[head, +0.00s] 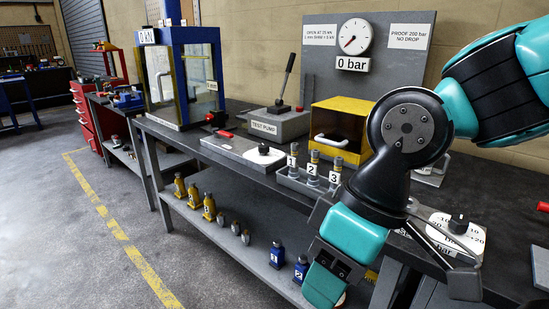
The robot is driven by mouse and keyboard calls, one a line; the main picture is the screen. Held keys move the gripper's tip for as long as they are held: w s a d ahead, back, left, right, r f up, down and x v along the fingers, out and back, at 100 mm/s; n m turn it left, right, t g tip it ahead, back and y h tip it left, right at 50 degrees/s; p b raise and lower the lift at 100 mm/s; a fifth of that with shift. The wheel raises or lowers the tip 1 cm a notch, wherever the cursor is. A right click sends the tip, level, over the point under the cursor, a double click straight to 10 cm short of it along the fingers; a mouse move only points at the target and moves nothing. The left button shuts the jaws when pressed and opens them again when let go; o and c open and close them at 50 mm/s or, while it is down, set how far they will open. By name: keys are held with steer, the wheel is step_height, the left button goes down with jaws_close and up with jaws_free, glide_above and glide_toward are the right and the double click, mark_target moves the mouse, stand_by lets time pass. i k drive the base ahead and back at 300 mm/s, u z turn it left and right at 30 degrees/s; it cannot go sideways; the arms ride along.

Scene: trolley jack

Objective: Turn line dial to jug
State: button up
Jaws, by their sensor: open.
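A black knob (263,149) stands on a pale round plate on a low grey box, on the bench in front of the test pump. A second black knob (458,223) stands on a white plate marked with numbers such as 10 and 20, at the right. I cannot read a jug mark on either, so I cannot tell which is the line dial. My gripper (452,260) is open at the lower right, in front of the numbered dial and partly covering its plate. It appears empty. Whether it touches that dial cannot be told.
The test pump (277,122) with its upright lever, a yellow box (340,130) and a rack of numbered fittings (307,183) stand on the bench. A gauge (355,37) reads 0 bar. A blue-framed cabinet (184,75) stands at left. The floor there is clear.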

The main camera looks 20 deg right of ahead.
mark_target(263, 149)
steer(key=z, duration=0.05)
steer(key=k, duration=0.5)
steer(key=u, duration=0.9)
steer(key=i, duration=1.5)
steer(key=z, duration=0.6)
steer(key=i, duration=0.55)
steer(key=z, duration=0.5)
